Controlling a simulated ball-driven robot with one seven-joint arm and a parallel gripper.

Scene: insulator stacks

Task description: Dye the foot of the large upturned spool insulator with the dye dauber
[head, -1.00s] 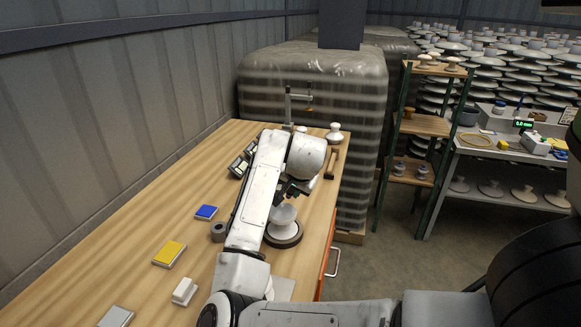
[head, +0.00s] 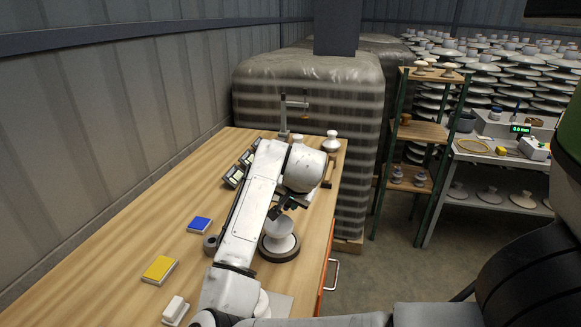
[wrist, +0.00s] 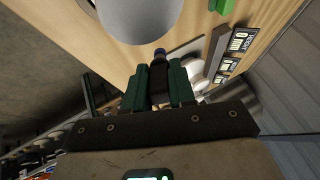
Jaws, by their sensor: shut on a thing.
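The large upturned spool insulator (head: 279,228) is white and stands on a dark round base (head: 279,254) on the wooden bench. It also shows as a big pale round form at the top of the wrist view (wrist: 142,14). My gripper (wrist: 158,85) has green fingers shut on the dye dauber (wrist: 159,68), which has a dark body and a blue end. In the wrist view the blue end appears at the insulator's lower edge; I cannot tell whether they touch. In the head view my gripper (head: 281,207) is just above the insulator, and the dauber is not clear there.
A blue pad (head: 200,224), a yellow pad (head: 159,270), a grey ring (head: 211,244) and a white block (head: 175,311) lie left of my arm. Several display boxes (head: 237,172) and a small spool insulator (head: 331,142) stand farther back. The bench's right edge is close to the insulator.

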